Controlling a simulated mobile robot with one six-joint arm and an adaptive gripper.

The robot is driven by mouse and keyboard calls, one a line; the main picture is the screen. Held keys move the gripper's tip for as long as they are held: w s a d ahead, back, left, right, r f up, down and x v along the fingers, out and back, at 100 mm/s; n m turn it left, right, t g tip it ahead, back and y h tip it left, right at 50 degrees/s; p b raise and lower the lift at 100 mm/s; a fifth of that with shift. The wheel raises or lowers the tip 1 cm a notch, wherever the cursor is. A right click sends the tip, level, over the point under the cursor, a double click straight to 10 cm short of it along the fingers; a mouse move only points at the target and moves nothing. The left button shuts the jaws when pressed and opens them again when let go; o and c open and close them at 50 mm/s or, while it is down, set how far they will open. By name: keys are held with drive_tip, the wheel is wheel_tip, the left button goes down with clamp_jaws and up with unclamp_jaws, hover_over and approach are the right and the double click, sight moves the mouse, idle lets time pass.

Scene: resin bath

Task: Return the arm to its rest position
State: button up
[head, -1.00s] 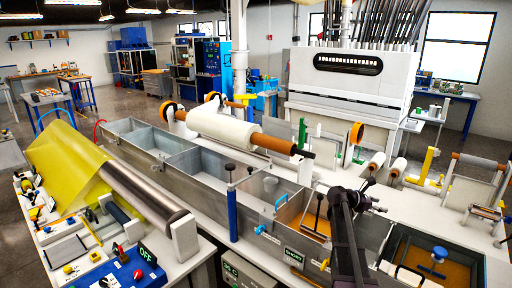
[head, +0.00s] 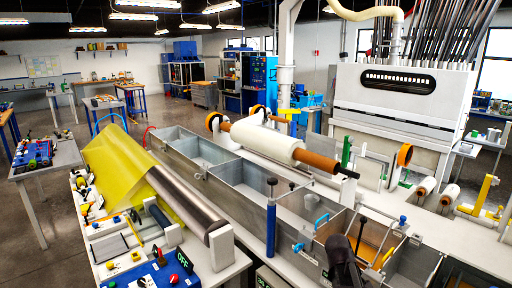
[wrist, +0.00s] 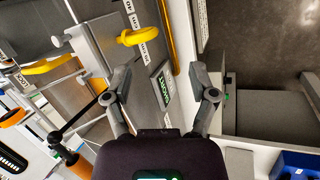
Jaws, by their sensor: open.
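My gripper (wrist: 160,82) is open in the wrist view, with its two dark jointed fingers spread apart. Nothing is between the fingertips. Beyond them are the metal bath wall and a green-and-white sign (wrist: 163,88). In the head view, a dark rounded part of my arm (head: 341,264) shows at the bottom edge, in front of the resin bath (head: 222,198). My fingers cannot be made out there.
Yellow film (head: 118,172) and a steel roller (head: 188,198) are at left. Floor is open at far left.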

drive_tip(key=s+a+m+y, duration=0.2)
drive_tip(key=s+a, duration=0.2)
drive_tip(key=a, duration=0.3)
drive_tip(key=s+a+f+m+y, duration=0.1)
drive_tip(key=s+a+m+y, duration=0.2)
drive_tip(key=a, duration=0.4)
drive_tip(key=shift+s+a+f, duration=0.2)
drive_tip(key=shift+s+f, duration=0.1)
drive_tip(key=shift+s, duration=0.2)
